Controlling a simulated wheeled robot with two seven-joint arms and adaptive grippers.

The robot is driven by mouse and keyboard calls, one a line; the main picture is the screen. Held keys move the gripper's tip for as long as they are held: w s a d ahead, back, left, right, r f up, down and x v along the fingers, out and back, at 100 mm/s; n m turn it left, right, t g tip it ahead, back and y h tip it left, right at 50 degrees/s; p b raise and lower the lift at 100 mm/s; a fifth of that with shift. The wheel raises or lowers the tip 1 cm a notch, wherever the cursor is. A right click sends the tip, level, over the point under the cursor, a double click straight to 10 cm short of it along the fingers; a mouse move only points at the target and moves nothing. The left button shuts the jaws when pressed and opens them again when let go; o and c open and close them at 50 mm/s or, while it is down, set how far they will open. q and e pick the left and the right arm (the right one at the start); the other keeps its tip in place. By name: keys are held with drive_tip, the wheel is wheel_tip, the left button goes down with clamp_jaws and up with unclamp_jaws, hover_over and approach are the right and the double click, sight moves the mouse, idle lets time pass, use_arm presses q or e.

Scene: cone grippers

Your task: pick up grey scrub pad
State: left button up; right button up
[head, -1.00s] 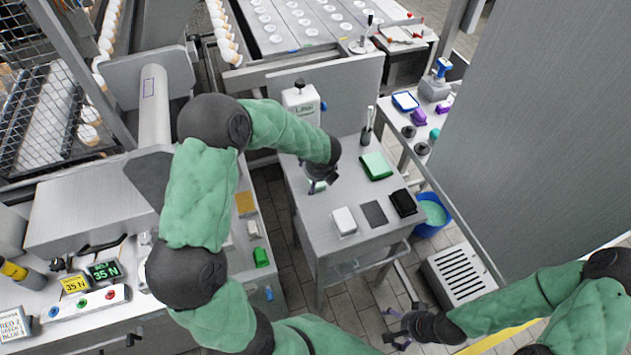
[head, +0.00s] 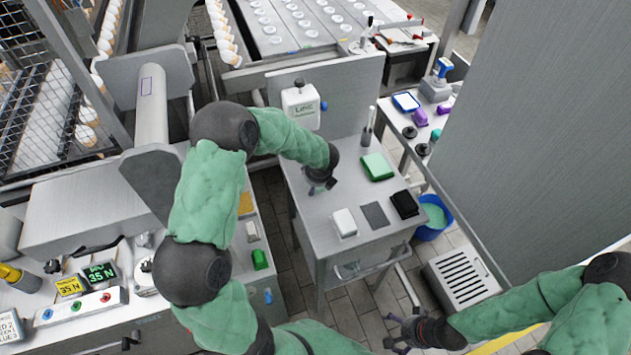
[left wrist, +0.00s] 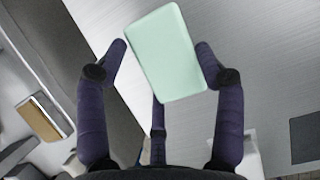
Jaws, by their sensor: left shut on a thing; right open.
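A flat dark grey scrub pad (head: 375,214) lies on the steel table, between a white block (head: 344,222) and a black pad (head: 404,203). A dark grey pad also shows at the right edge of the left wrist view (left wrist: 305,138). My left gripper (head: 318,187) is above the table's left part, up and left of the grey pad. In the left wrist view its fingers (left wrist: 160,75) are shut on a pale mint block (left wrist: 163,50). That block is mostly hidden in the head view. My right gripper (head: 398,332) is open and empty, low at the right.
A green pad (head: 377,167) and an upright brush holder (head: 368,130) stand behind the grey pad. A white dispenser (head: 301,107) is at the table's back left. A blue bucket (head: 432,218) stands right of the table. The table's front left is bare.

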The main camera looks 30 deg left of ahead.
use_arm(q)
drive_tip(key=shift+r, duration=0.45)
wheel_tip(320, 180, up, 2)
drive_tip(key=shift+r+p, duration=0.15)
drive_tip(key=shift+p, duration=0.7)
drive_tip(key=s+d+r+p, duration=0.3)
drive_tip(key=s+d+r, duration=0.5)
drive_tip(key=s, duration=0.3)
drive_tip(key=shift+s+r, duration=0.25)
drive_tip(key=shift+r, duration=0.65)
drive_tip(key=shift+c, duration=0.2)
